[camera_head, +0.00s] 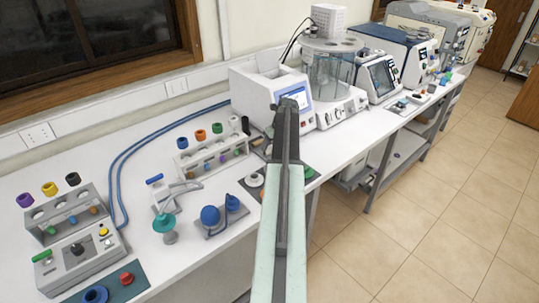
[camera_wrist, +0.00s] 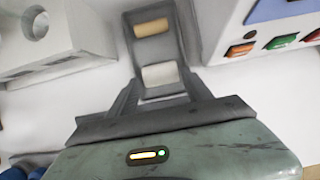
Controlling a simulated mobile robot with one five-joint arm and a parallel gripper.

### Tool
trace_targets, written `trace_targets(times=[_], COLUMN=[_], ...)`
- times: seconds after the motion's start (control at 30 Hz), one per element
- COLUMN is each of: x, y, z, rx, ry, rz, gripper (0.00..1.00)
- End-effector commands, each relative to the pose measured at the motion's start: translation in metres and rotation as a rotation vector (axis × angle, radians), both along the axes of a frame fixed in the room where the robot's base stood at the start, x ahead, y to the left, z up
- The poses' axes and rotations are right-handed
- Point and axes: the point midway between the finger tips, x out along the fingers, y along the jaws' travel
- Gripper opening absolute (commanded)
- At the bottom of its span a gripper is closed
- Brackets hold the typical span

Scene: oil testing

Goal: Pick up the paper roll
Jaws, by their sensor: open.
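In the wrist view a grey holder (camera_wrist: 171,50) stands ahead of my gripper (camera_wrist: 163,93). A whitish roll (camera_wrist: 160,74) lies across its near part, and a tan roll (camera_wrist: 151,27) lies across its far part. I cannot tell which is the paper roll. My gripper is open, with one dark finger on each side of the holder's near end. The whitish roll appears between or just beyond the fingertips; contact cannot be told. In the head view my gripper (camera_head: 290,108) is in front of the white machine with a screen, and I cannot make out the rolls there.
The white machine (camera_head: 258,92) stands close behind my gripper. A rack with coloured caps (camera_head: 212,152) is to its left, and a glass bath (camera_head: 331,70) to its right. In the wrist view a white block with a round hole (camera_wrist: 37,40) is at left, coloured buttons (camera_wrist: 280,41) at right.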

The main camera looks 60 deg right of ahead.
Motion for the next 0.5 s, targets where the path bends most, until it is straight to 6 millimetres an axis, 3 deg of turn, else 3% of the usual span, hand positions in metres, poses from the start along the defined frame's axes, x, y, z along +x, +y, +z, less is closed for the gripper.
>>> trace_targets(times=[0.03, 0.17, 0.4, 0.43, 0.5], x=[0.004, 0.012, 0.013, 0.013, 0.013], y=[-0.003, -0.006, -0.006, -0.006, -0.006], z=[-0.017, -0.036, -0.034, -0.034, -0.034], rx=[0.000, 0.000, -0.001, -0.001, -0.001], ry=[0.000, 0.000, 0.000, 0.000, 0.000], rz=[0.001, 0.001, 0.000, 0.000, 0.000], gripper=[0.58, 0.58, 0.58, 0.55, 0.36])
